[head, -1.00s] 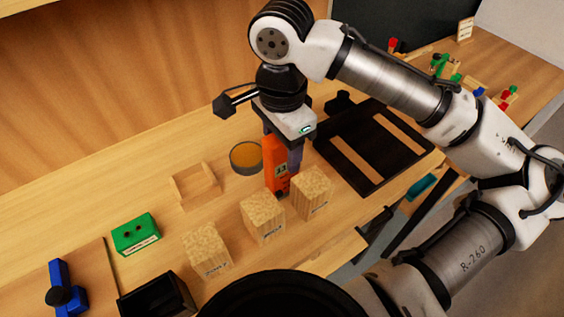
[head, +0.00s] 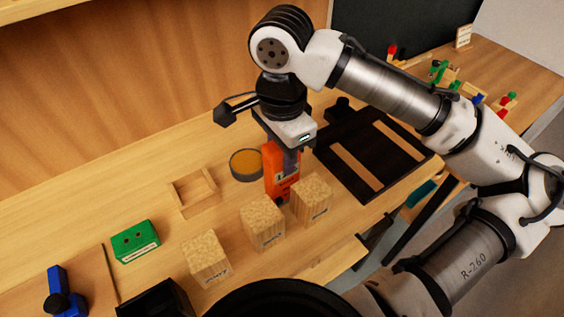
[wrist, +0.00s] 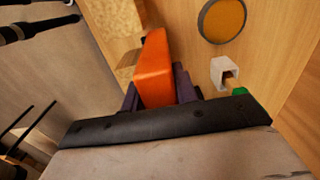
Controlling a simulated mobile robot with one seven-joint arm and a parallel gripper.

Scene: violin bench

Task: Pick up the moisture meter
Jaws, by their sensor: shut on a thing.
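The moisture meter is an orange upright body (head: 272,180) on the bench, behind the wooden blocks. My gripper (head: 287,166) points down and is shut on its upper part. One dark finger covers part of its display in the head view. In the wrist view the orange body (wrist: 156,70) sits between the two dark fingers (wrist: 160,92). The meter's lower end is partly hidden by the blocks in the head view, so I cannot tell whether it touches the bench.
Wooden blocks (head: 207,257), (head: 263,223), (head: 312,200) stand close in front of the meter. A round tin (head: 246,164) and a shallow wooden tray (head: 194,192) lie to its left. A black slotted frame (head: 385,170) lies to the right, a green box (head: 135,241) farther left.

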